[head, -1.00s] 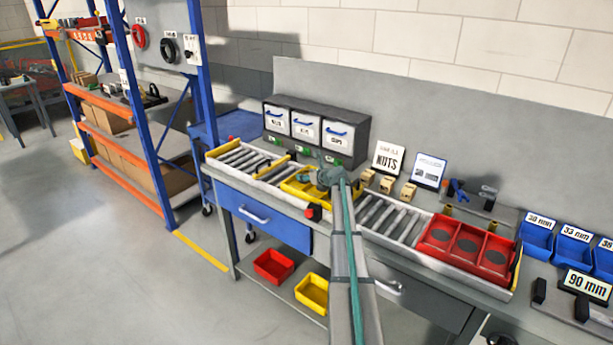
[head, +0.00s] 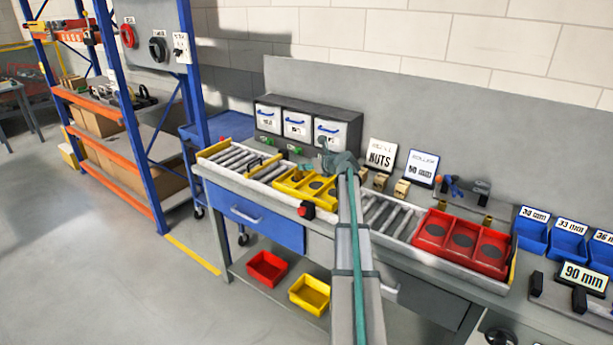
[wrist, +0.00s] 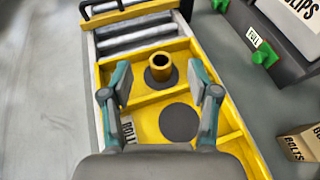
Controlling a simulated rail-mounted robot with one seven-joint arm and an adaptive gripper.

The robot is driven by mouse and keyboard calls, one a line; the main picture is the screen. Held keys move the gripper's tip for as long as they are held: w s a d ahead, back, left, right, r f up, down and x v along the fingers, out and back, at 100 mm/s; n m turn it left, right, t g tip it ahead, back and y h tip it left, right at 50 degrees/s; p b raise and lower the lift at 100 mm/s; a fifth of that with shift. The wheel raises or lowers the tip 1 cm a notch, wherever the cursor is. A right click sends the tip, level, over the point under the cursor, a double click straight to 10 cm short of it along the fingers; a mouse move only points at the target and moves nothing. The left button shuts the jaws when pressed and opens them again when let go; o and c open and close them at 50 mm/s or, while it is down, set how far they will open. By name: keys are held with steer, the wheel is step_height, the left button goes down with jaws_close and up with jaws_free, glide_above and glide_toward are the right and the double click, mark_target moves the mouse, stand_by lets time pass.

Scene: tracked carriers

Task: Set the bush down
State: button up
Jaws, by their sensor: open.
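The bush (wrist: 160,67) is a short brass-coloured hollow cylinder. It stands upright on a dark round pad in the far compartment of the yellow carrier (wrist: 149,101). The head view also shows the yellow carrier (head: 279,187) on the roller track; I cannot make out the bush there. My gripper (wrist: 158,75) is open and empty in the wrist view, its fingers apart on either side of the bush's near side, with gaps. In the head view my gripper (head: 338,160) is above and behind the carrier's right end. The nearer compartment's dark pad (wrist: 179,122) is bare.
A red carrier (head: 418,243) with dark pads sits at the track's right end. White-fronted bins (head: 297,126) stand behind the track. Small boxes (head: 380,180) and a NUTS sign (head: 381,156) stand behind it too. Rollers (head: 378,214) lie bare between the carriers.

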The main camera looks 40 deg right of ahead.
step_height(320, 180, up, 2)
steer(key=shift+r, duration=0.75)
steer(key=shift+c, duration=1.1)
